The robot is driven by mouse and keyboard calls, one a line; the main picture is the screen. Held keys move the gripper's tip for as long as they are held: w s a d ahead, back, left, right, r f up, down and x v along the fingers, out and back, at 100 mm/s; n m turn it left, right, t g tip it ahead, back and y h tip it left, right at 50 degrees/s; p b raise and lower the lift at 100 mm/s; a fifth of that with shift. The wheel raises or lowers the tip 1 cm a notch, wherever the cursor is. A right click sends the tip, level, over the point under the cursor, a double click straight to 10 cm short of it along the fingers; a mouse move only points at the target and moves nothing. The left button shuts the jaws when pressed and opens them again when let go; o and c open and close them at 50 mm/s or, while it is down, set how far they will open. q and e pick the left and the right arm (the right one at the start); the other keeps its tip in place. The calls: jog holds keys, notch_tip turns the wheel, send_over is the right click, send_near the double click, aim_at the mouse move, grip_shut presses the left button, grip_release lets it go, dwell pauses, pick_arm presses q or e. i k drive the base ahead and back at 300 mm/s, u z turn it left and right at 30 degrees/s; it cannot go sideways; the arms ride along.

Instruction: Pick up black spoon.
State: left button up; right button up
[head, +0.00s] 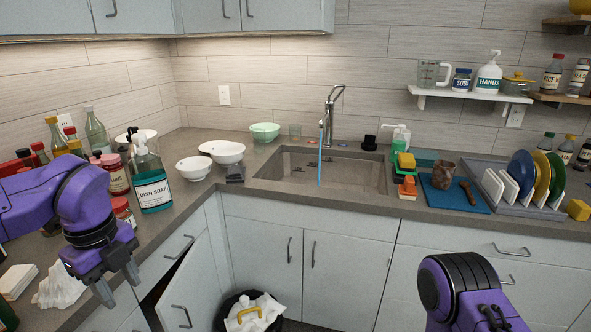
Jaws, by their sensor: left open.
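I cannot make out a black spoon for certain in the head view. A dark brown utensil (467,191) lies on the blue mat (437,200) right of the sink, beside a brown cup (443,175); its exact kind is unclear. My left gripper (118,284) is at the lower left, pointing down near the left counter's front edge. Its two fingers are apart with nothing between them. My right arm shows at the bottom right, but its gripper is out of the frame.
The sink (318,172) has a tall faucet (331,108). A dish soap bottle (152,185), white bowls (193,168) and several bottles crowd the left counter. A dish rack (518,200) stands at right.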

aim_at(464, 185)
jog(key=z, duration=0.2)
jog(key=i, duration=1.3)
jog(key=z, duration=1.2)
jog(key=i, duration=0.85)
jog(key=z, duration=1.25)
jog(key=i, duration=0.25)
jog(key=z, duration=0.25)
